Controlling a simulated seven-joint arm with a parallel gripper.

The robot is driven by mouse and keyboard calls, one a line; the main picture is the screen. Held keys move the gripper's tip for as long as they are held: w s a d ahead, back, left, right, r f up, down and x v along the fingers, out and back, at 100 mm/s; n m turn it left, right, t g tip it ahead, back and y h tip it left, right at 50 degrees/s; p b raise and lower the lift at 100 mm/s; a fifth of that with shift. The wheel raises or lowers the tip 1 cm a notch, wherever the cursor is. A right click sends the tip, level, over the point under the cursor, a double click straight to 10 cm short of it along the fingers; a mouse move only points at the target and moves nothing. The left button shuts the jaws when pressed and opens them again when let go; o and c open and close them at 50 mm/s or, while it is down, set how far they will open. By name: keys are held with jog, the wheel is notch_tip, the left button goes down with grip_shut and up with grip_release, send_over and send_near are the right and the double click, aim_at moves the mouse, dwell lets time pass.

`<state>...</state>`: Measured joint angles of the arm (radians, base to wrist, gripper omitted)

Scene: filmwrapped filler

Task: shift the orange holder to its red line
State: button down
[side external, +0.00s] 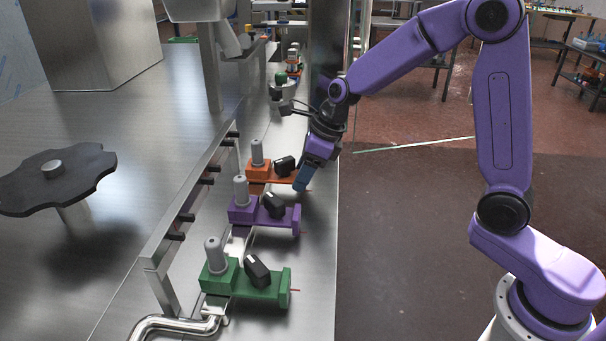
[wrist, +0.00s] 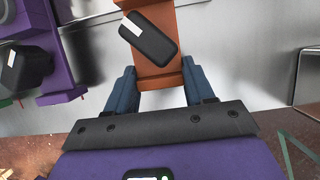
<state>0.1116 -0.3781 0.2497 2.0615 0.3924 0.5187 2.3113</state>
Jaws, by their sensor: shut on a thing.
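The orange holder (side external: 258,173) is the farthest of three similar holders on the steel bench in the side view. It carries a grey cylinder (side external: 257,153) and a black block (side external: 285,166). A short red line (side external: 309,190) shows on the bench by its right end, partly hidden by the fingers. My gripper (side external: 302,181) is at that right end. In the wrist view my gripper (wrist: 158,72) has its blue fingers on both sides of the orange holder's end plate (wrist: 160,80), shut on it. The red line cannot be made out in the wrist view.
A purple holder (side external: 243,209) and a green holder (side external: 221,278) stand nearer the side camera, each with a red line at its right end. A metal rail (side external: 185,190) with black knobs runs along their left. The bench edge lies to the right.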

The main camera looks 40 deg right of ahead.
jog(key=shift+c, duration=2)
grip_release()
jog(key=shift+r, duration=0.1)
jog(key=v, duration=1.7)
jog(key=shift+s+r, duration=0.1)
